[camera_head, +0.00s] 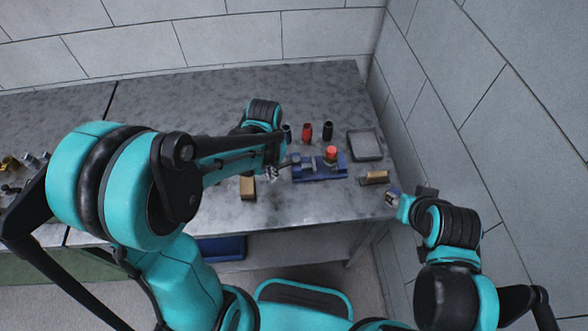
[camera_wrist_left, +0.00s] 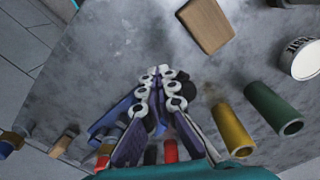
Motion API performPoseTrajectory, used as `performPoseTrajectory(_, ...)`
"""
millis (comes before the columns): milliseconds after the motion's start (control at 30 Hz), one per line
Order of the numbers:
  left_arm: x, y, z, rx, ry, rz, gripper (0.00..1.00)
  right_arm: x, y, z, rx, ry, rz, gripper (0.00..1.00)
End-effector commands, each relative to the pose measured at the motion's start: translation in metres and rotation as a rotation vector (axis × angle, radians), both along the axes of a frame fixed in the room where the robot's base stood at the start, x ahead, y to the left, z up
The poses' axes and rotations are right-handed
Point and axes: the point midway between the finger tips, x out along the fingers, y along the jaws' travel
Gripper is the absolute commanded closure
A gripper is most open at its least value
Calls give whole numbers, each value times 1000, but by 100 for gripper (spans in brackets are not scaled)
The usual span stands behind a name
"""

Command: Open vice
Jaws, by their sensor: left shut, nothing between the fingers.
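The blue vice (camera_head: 318,170) stands on the grey workbench, right of centre in the head view, with a red object (camera_head: 331,153) at its top. It also shows in the left wrist view (camera_wrist_left: 108,122), partly hidden behind my fingers. My left gripper (camera_head: 272,173) is just left of the vice, near its handle end. In the left wrist view its fingers (camera_wrist_left: 163,74) come together with nothing between them. Whether they touch the vice handle is hidden. My right gripper (camera_head: 392,197) is low at the bench's right edge, apart from the vice; its fingers are too small to read.
Red (camera_head: 307,132) and black (camera_head: 327,131) cylinders stand behind the vice. A grey tray (camera_head: 366,146) lies to the back right. A wooden block (camera_head: 248,188) sits left of the vice and a wood-topped piece (camera_head: 374,178) sits right. The wall closes off the right side.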

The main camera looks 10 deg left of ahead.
Motion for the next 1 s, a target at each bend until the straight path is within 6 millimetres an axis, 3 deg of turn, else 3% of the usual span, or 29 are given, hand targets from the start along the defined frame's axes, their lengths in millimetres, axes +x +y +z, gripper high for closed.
performPoseTrajectory(1000,12,17,0,2,0,1,100,0,0,-2,0,0,0,60)
